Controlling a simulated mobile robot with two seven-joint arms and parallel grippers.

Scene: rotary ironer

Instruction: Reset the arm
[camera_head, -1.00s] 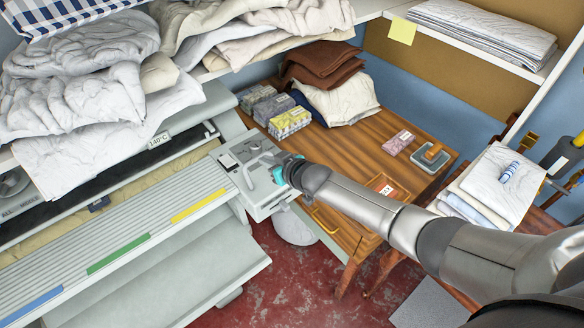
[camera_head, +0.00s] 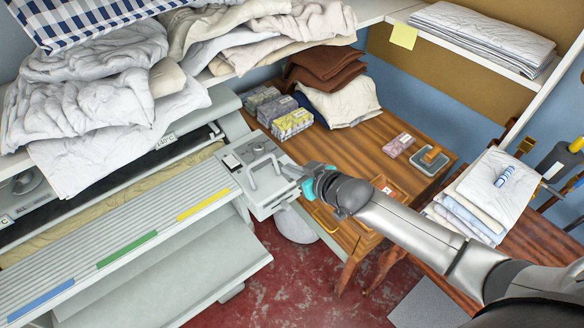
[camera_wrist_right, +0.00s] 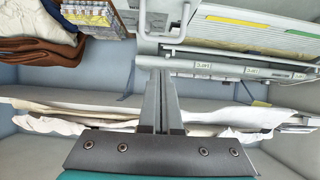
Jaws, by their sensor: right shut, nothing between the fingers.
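My right gripper (camera_head: 302,180) reaches in from the lower right and is at the right end of the rotary ironer (camera_head: 130,225), by the grey end panel (camera_head: 262,195) with its bar handle (camera_head: 266,172). In the right wrist view the two fingers (camera_wrist_right: 161,95) of this gripper are together with nothing between them. The grey bar (camera_wrist_right: 178,38) of the ironer shows just past the fingertips there. I cannot tell from these frames whether the fingertips touch it. My left gripper is not in view.
White linens (camera_head: 95,85) lie heaped over the ironer. Folded linens (camera_head: 492,185) are stacked at the right. Red floor (camera_head: 270,285) is clear below.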

